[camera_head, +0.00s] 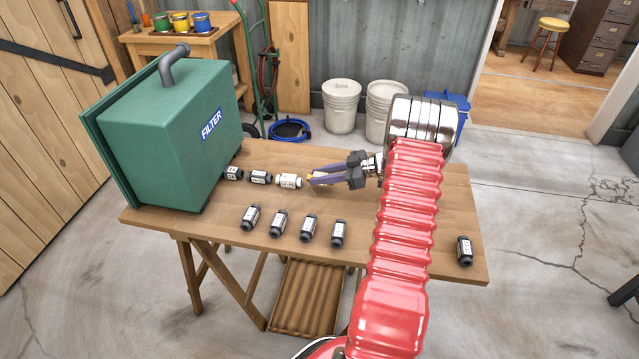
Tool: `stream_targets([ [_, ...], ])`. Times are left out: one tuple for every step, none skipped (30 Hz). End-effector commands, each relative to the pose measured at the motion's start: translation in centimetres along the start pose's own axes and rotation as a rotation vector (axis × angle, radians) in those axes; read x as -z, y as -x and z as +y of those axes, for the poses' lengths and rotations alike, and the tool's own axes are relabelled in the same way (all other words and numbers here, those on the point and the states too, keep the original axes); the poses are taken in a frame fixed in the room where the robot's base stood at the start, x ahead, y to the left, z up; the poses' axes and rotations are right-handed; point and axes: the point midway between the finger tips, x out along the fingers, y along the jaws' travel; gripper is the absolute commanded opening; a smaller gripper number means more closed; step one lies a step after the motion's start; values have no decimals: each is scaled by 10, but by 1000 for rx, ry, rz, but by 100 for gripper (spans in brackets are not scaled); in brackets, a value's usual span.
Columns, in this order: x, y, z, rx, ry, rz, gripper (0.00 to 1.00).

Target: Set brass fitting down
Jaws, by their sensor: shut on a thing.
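My gripper (313,181) is low over the middle of the wooden table (430,235), fingers pointing left. Its purple fingers are shut on the brass fitting (311,189), of which only a small yellowish bit shows at the fingertips. The rest of it is hidden, and I cannot tell whether it touches the tabletop. Just left of the fingertips lies a white labelled cylinder (289,181) with pale ends, at the right end of a back row. Two dark-ended labelled cylinders (260,177) lie left of it.
A green filter box (165,135) stands at the table's left. Several dark-ended cylinders (308,229) form a front row, and another (464,250) lies near the right edge. My red arm covers part of the table right of centre. Bare wood lies between the rows.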

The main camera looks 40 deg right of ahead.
Motion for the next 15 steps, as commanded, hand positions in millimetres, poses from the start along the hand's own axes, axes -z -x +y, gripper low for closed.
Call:
stream_targets([
  [-6,-3,0,1,-2,0,2],
  [-10,-4,0,1,-1,1,2],
  [-15,-6,0,1,-1,1,2],
  [-18,-8,0,1,-1,1,2],
  [-20,-9,0,0,-1,1,2],
  [-23,-10,0,0,-1,1,2],
  [-25,-11,0,0,0,1,2],
  [-26,-11,0,0,0,1,2],
  [-26,-11,0,0,1,1,2],
  [-26,-11,0,0,1,1,2],
  [-26,-11,0,0,1,1,2],
  [-25,-11,0,0,1,1,2],
  [-25,-11,0,0,1,1,2],
  [-25,-11,0,0,1,1,2],
  [-25,-11,0,1,1,1,2],
])
